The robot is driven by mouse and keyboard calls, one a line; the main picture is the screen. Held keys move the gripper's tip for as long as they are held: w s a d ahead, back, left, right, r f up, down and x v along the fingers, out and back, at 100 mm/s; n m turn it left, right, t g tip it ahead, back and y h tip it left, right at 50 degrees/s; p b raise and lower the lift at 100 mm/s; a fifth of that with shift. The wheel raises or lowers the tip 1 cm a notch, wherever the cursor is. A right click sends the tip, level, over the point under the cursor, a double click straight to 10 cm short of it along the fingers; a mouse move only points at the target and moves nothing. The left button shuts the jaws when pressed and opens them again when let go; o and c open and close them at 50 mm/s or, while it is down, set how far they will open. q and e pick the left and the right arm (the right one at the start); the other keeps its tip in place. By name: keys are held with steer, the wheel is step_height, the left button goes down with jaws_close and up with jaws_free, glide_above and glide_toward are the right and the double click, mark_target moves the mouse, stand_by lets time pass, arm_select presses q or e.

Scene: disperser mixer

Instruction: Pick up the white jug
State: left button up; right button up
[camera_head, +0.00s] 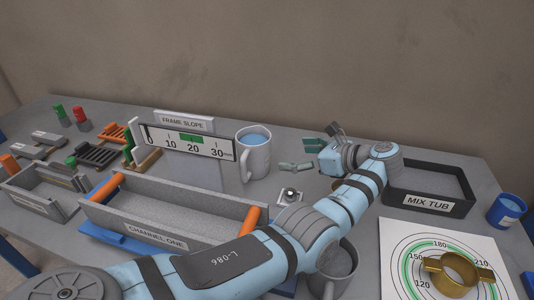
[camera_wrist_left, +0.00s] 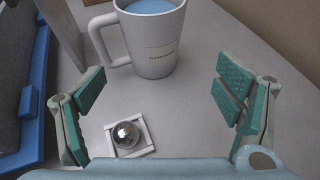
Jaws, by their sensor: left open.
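The white jug (camera_head: 254,158) stands upright on the table right of the scale board, with blue liquid inside and its handle to the left. In the left wrist view the jug (camera_wrist_left: 153,45) is at the top, its label facing me and its base just beyond the fingertips. My left gripper (camera_head: 310,148) is open and empty, to the right of the jug in the head view. My right gripper is not in view.
A steel ball on a small white square stand (camera_wrist_left: 128,136) sits close below the fingers. The FRAME SLOPE board (camera_head: 190,145) and CHANNEL ONE tray (camera_head: 158,236) lie left. A grey mug (camera_head: 340,262) is partly behind my arm. The MIX TUB (camera_head: 428,203) is right.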

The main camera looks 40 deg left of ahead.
mark_target(266, 153)
arm_select(q)
steer(key=a, duration=0.2)
steer(key=a+f+p, duration=0.1)
steer(key=a, duration=0.2)
steer(key=s+a+f, duration=0.1)
steer(key=a, duration=0.1)
steer(key=shift+a, duration=0.2)
steer(key=p+x, duration=0.1)
steer(key=x, duration=0.5)
steer(key=shift+a, duration=0.3)
steer(key=c, duration=1.2)
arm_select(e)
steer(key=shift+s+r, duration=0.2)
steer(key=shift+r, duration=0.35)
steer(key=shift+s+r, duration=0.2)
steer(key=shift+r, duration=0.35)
